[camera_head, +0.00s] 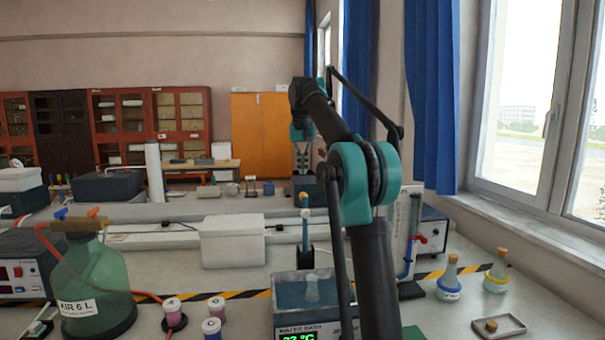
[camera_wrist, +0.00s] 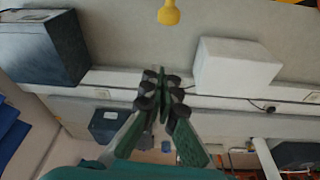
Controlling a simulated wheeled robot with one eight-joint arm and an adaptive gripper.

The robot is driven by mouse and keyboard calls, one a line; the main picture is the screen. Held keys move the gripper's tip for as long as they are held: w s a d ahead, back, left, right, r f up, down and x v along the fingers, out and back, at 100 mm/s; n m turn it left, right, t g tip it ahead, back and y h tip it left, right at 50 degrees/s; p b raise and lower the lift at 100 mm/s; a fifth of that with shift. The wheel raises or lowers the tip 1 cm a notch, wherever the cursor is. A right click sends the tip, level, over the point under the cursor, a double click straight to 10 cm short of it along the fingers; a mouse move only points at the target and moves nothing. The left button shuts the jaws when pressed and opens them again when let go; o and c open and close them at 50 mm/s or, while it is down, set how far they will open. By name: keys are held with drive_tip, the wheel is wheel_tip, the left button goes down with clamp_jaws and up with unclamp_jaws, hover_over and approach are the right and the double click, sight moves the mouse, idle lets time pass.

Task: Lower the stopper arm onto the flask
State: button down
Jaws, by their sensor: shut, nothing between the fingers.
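A clear flask (camera_head: 312,289) sits in a grey water bath (camera_head: 287,324) with a green temperature display, at the front centre of the bench. Behind it a blue upright post with a tan band (camera_head: 305,230) rises from a dark foot; it appears to be the stopper arm, standing raised. My gripper (camera_head: 302,168) hangs pointing down above and beyond the post in the head view. In the wrist view my gripper (camera_wrist: 162,78) has its fingertips together with nothing between them. The flask and post cannot be made out surely in the wrist view.
A white box (camera_head: 232,241) stands left of the post. A green bottle (camera_head: 92,285) and small jars (camera_head: 174,312) are at the left front. Stoppered flasks (camera_head: 449,280) and a small tray (camera_head: 498,327) are at the right. A yellow object (camera_wrist: 169,12) shows in the wrist view.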

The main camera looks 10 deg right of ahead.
wheel_tip(320, 180, down, 8)
drive_tip(key=s, duration=0.2)
idle(0.4)
drive_tip(key=shift+s+r, duration=0.1)
